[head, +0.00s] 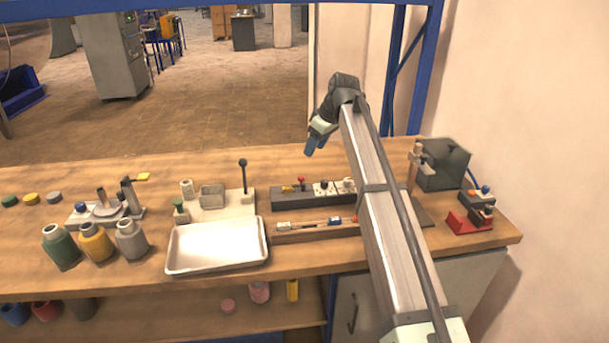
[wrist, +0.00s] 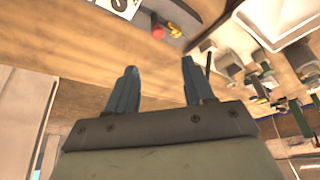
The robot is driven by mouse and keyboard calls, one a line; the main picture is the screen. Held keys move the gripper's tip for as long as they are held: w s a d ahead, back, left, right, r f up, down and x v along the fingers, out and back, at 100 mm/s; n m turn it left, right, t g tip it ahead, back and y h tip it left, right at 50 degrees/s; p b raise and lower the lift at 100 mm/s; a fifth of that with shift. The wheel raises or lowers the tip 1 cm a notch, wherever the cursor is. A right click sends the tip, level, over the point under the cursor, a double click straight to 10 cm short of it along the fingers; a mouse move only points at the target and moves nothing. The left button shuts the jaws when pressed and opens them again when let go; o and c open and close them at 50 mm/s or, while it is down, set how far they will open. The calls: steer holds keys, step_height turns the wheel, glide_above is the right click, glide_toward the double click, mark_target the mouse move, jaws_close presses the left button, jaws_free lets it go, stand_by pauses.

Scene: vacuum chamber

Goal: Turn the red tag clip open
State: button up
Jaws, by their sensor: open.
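My gripper (head: 313,143) hangs in the air over the back of the bench, above and behind the dark strip (head: 318,193). In the wrist view its two blue fingers (wrist: 159,66) stand apart with nothing between them. A small red piece (head: 301,182) stands on the strip beside a yellow piece (head: 288,188). The red piece (wrist: 158,32) also shows in the wrist view, beyond the fingers and apart from them. It looks like the red tag clip, but it is too small to tell its shape or whether it is open.
A red-based device (head: 470,222) and a dark box (head: 443,163) are on the right. Several bottles (head: 95,242) stand at the left.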

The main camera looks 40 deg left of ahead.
mark_target(303, 176)
steer(key=x, duration=1.3)
steer(key=shift+w+d+f, duration=0.2)
steer(key=shift+w+f, duration=0.1)
steer(key=shift+f, duration=0.05)
steer(key=shift+c, duration=0.3)
jaws_close()
